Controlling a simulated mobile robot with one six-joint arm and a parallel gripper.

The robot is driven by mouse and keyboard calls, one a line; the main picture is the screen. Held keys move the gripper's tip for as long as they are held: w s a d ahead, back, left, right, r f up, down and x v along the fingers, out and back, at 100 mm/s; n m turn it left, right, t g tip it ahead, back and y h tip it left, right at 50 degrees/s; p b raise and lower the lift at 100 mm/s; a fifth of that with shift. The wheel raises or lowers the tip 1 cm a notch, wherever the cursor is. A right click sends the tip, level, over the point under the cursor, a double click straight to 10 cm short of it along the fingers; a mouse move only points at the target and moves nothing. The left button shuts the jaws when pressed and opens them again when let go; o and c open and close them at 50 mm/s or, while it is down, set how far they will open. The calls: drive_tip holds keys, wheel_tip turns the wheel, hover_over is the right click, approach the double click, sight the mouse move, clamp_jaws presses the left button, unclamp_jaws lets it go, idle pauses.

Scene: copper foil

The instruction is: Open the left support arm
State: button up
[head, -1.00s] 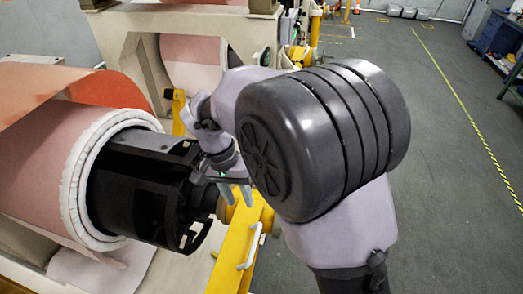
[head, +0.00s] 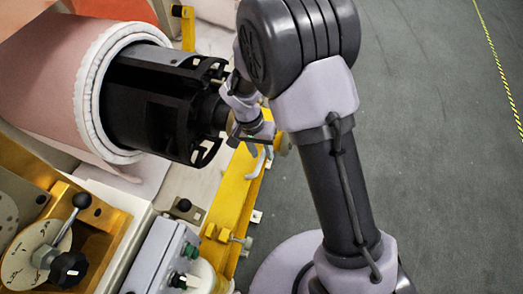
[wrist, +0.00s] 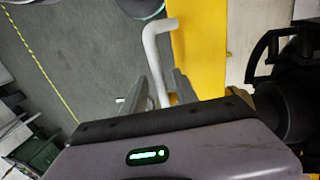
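The yellow support arm (head: 231,205) runs below the free end of the black roll shaft in the head view. It also fills the upper middle of the wrist view (wrist: 198,50). A white bent handle (wrist: 150,48) stands out from its side; in the head view the handle (head: 258,166) is partly hidden by my gripper. My gripper (wrist: 160,80) is open, with one finger on each side of the handle's straight part. The fingers look apart from it, though contact is hard to tell. In the head view my gripper (head: 256,146) is right above the handle.
The black shaft end (head: 165,110), with its copper foil roll (head: 55,85), is close to the left of my gripper. A control box (head: 165,258) and a panel with a black-knobbed lever (head: 62,225) stand at lower left. Grey floor (head: 430,150) to the right is clear.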

clamp_jaws()
idle(1.4)
